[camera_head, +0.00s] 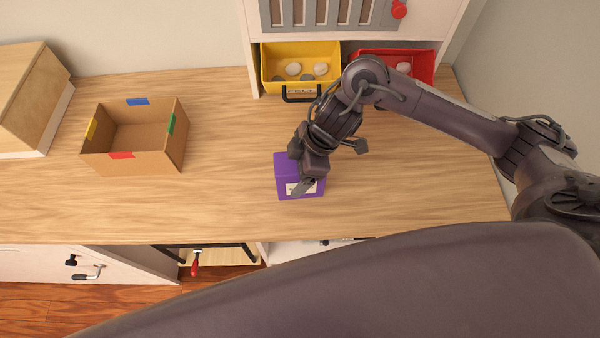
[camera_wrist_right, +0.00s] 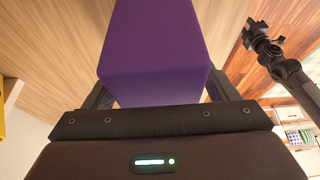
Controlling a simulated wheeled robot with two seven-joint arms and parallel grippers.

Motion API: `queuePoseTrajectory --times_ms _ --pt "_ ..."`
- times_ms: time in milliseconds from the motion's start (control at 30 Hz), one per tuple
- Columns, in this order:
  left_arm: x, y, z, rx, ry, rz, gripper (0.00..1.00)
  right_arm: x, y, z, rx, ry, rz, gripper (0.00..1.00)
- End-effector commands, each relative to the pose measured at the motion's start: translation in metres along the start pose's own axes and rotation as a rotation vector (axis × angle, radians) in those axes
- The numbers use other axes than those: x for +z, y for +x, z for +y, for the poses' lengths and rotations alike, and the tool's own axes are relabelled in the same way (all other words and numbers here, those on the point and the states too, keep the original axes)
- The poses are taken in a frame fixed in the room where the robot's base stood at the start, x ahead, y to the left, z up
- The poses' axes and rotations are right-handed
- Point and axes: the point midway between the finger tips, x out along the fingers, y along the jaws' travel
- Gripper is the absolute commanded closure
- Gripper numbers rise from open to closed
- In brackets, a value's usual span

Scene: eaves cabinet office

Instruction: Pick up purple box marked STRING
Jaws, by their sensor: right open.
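The purple box (camera_head: 284,184) with a white label stands on the wooden worktop, near its front edge in the head view. The label is partly covered by my gripper and I cannot read it. My right gripper (camera_head: 304,184) is over the box, pointing down. In the right wrist view the purple box (camera_wrist_right: 155,50) fills the middle, between the two open fingers (camera_wrist_right: 157,95), one on each side of it. I cannot tell whether the fingers touch it.
An empty cardboard box (camera_head: 135,135) with coloured tape stands at the left. A yellow bin (camera_head: 300,85) and a red bin (camera_head: 425,66) with stones sit at the back. A wooden case (camera_head: 30,95) is at far left. The worktop between carton and purple box is clear.

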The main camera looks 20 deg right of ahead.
Motion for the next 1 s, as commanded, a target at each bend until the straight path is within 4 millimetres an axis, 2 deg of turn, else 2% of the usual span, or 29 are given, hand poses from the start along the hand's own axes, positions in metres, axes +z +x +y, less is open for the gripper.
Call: queuePoseTrajectory --times_ms 633,1000 --pt "0.0056 -0.0014 0.0007 0.001 0.000 -0.009 0.64 0.0020 0.0045 -0.0002 -0.001 0.000 0.000 0.20" --pt "0.0058 -0.0014 0.0005 0.001 0.000 -0.009 0.64 0.0019 0.0043 0.0000 0.000 0.000 0.000 0.68"
